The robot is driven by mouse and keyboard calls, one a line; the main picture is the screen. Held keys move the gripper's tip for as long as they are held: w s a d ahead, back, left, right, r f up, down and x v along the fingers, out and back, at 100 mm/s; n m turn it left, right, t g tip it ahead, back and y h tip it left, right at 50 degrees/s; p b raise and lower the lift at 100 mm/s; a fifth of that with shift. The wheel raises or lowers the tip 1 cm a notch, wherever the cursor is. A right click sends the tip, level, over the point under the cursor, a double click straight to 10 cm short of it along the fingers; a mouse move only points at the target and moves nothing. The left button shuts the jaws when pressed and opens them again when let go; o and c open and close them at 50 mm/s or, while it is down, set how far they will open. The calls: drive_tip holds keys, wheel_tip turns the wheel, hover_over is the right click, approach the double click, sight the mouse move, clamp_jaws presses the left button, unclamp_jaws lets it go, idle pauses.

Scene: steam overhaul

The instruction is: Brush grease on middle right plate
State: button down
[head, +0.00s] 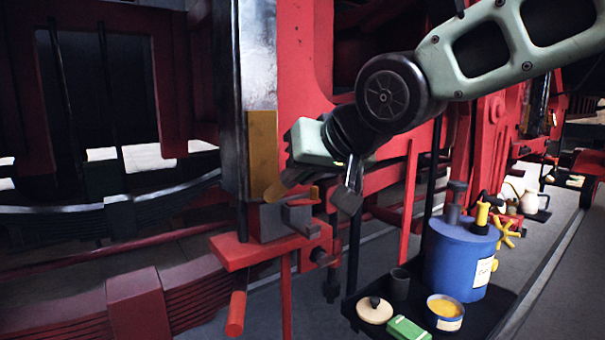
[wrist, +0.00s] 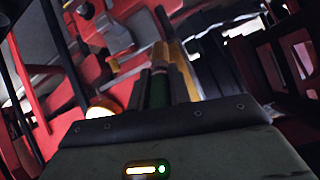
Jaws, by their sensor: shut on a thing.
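My gripper (head: 310,193) is at the lower end of the tall upright plate on the red frame. In the wrist view my gripper (wrist: 159,85) is shut on a slim green handle (wrist: 158,92), apparently the brush. An open tin of yellow grease (head: 445,307) stands on the black tray at the lower right.
The black tray (head: 375,290) also holds a blue can (head: 460,257), a dark cup (head: 400,285), a round lid (head: 375,310) and a green box (head: 408,329). A red ledge (head: 240,252) juts out below the plate. Red bars and dark leaf springs crowd the left.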

drive_tip(key=shift+w+a, duration=0.25)
drive_tip(key=shift+w, duration=0.1)
drive_tip(key=shift+r, duration=0.1)
drive_tip(key=shift+s+d+r+p, duration=0.1)
drive_tip(key=shift+r+p, duration=1.25)
drive_tip(key=shift+r, duration=0.6)
wheel_tip(320, 180, up, 12)
drive_tip(key=p, duration=0.7)
drive_tip(key=shift+f, duration=0.25)
wheel_tip(320, 180, down, 16)
drive_tip(key=b, duration=1.5)
drive_tip(key=shift+r, duration=0.15)
drive_tip(key=shift+r, duration=0.1)
